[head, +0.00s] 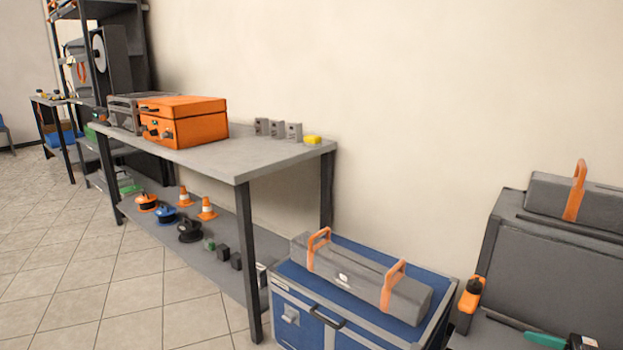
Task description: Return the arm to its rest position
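Neither of my grippers shows in the head view, and no part of my arms is in the picture. I cannot see whether the grippers hold anything. A grey workbench (205,160) with dark legs stands against the wall. An orange case (185,121) sits on its top.
A blue case (292,318) with a grey long box (360,275) on it stands front right. A large grey case (560,262) is at the right. Cones and reels sit on the bench's lower shelf (225,250). Tiled floor (90,270) at the left is clear.

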